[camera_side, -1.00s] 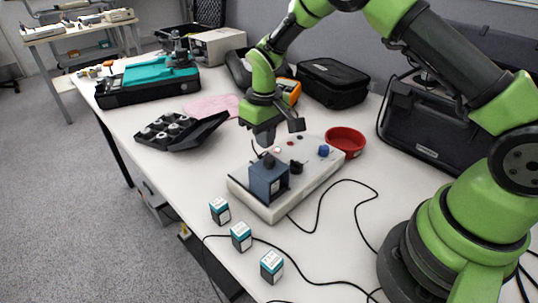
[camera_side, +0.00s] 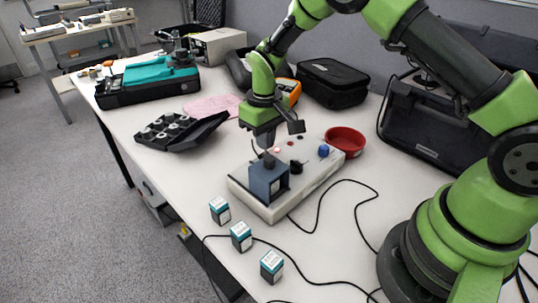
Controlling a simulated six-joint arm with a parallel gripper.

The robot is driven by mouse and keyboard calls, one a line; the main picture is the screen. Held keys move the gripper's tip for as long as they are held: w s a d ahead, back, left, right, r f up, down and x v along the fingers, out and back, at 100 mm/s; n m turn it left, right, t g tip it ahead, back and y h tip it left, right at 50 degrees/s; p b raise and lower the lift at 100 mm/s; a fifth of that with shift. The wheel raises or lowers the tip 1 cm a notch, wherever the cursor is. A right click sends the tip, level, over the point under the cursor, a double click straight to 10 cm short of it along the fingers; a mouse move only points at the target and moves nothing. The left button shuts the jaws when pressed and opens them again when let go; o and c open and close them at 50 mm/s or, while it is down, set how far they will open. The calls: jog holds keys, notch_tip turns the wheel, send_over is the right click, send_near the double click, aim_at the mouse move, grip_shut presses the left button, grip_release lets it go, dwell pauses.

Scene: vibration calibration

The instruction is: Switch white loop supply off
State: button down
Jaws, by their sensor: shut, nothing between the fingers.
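The white loop supply (camera_side: 318,178) is a flat, light-coloured box on the table, with a dark blue-grey block (camera_side: 268,183) at its front left. Its top carries a black knob (camera_side: 296,167), a blue part (camera_side: 323,151) and small red and dark parts. My gripper (camera_side: 268,157) points down above the left part of the supply. Its fingers are shut and empty, with the tips at or just above the top of the blue-grey block. I cannot tell whether they touch it. No switch can be made out clearly at this size.
A red bowl (camera_side: 345,141) stands right behind the supply. Several small teal-and-white boxes (camera_side: 241,237) line the front table edge. Black cables (camera_side: 320,207) run across the right. A black tray (camera_side: 165,134), a pink cloth (camera_side: 212,105) and a black case (camera_side: 333,84) lie farther back.

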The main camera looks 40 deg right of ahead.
aim_at(265, 154)
jog(key=shift+f, duration=1.05)
dwell(0.4)
jog(key=shift+r, duration=3.55)
